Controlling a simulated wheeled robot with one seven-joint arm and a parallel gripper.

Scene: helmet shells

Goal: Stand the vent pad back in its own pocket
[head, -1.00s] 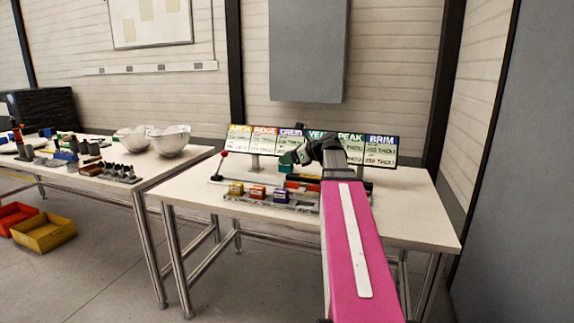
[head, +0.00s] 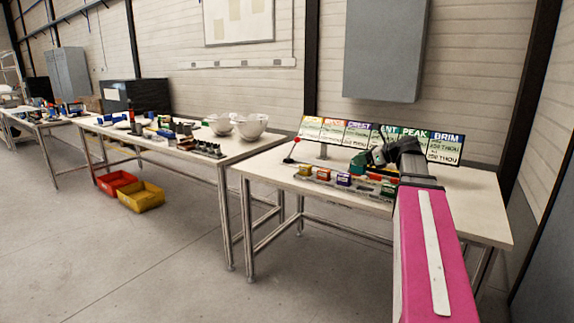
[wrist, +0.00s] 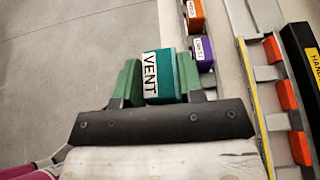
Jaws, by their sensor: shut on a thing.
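The vent pad (wrist: 165,75) is a teal block with a white VENT label. In the wrist view it sits between the two green fingers of my gripper (wrist: 161,82), which is shut on it. In the head view my gripper (head: 362,163) is over the right-hand table near the rack, and the pad shows only as a small teal patch. The rack (head: 330,182) holds a yellow pad (head: 304,170), an orange pad (head: 323,173) and a purple pad (head: 344,179) in a row. In the wrist view the held pad is left of the purple pad (wrist: 204,52). The vent pocket cannot be made out clearly.
A sign board (head: 335,131) with coloured headings stands behind the rack. A red-knobbed lever (head: 293,150) is at the rack's left. In the wrist view, a rail with orange blocks (wrist: 287,94) runs along the right. White helmet shells (head: 250,126) stand on the neighbouring table.

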